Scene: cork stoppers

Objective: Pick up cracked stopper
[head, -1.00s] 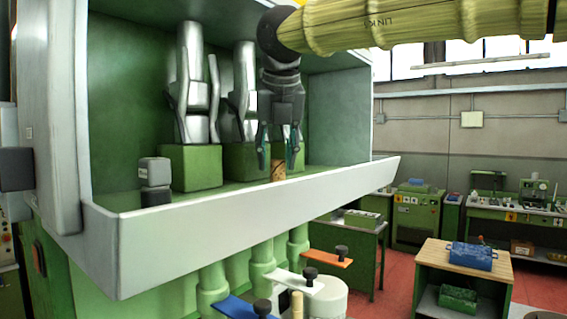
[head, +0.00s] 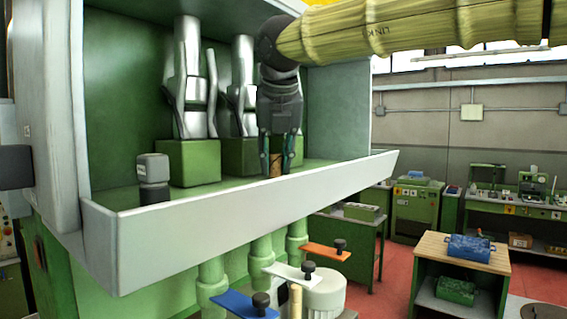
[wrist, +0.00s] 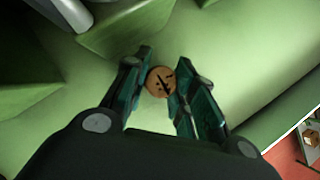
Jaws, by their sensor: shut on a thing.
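The cracked stopper (head: 275,165) is a small brown cork cylinder standing on the green shelf inside the machine. In the wrist view its round top (wrist: 160,81) shows dark crack lines and specks. My gripper (head: 277,168) points down over it in the head view, with one finger on each side. In the wrist view my gripper (wrist: 160,88) has its teal fingers closed on the stopper near their tips. The stopper's lower part is partly hidden by the front lip and fingers.
Green blocks (head: 188,163) bearing silver metal fixtures stand behind and left of my gripper. A small grey-and-black capped item (head: 154,178) stands at the left of the shelf. A pale front lip (head: 240,210) edges the shelf. The shelf between is clear.

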